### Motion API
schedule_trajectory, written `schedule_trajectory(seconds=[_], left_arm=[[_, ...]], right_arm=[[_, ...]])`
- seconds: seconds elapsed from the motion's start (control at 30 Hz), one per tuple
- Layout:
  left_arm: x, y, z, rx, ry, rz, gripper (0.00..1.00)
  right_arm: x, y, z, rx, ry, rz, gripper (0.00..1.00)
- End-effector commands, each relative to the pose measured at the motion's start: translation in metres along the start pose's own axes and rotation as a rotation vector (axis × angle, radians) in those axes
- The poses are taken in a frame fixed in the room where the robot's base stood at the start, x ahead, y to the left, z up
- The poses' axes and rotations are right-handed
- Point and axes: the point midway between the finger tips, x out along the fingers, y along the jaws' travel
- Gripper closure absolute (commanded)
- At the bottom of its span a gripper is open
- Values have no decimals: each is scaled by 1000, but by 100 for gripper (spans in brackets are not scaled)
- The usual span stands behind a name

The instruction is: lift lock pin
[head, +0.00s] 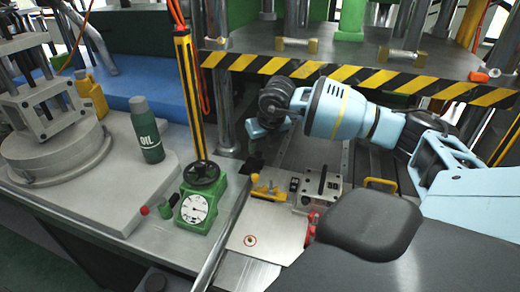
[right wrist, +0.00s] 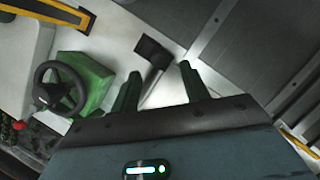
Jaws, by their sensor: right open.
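What looks like the lock pin (right wrist: 152,52) has a black block-shaped head and a grey shaft in the right wrist view. It shows beyond and between the two fingers of my right gripper (right wrist: 162,78), which are spread apart and empty. In the head view its black head (head: 254,164) sits on the machine bed, just below the right gripper (head: 256,133). The gripper appears above it and apart from it. The fingertips are partly hard to make out in the head view. My left gripper is in neither view.
A green gauge box with a black handwheel (head: 203,175) and a yellow-black post (head: 190,95) stand left of the pin. A yellow clamp (head: 268,190), metal block (head: 318,188) and green oil bottle (head: 147,132) are nearby.

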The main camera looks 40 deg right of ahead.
Motion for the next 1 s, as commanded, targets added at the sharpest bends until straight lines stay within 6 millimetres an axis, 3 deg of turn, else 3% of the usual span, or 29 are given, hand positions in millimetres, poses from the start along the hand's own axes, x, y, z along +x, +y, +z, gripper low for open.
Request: schedule_trajectory(seconds=[0.23,0.6,0.93,1.0], left_arm=[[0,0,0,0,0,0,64],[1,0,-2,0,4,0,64],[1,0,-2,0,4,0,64],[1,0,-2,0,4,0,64]], right_arm=[[28,0,0,1,1,0,55],[33,0,0,0,0,-1,55],[33,0,0,0,0,-1,98],[33,0,0,0,0,-1,100]])
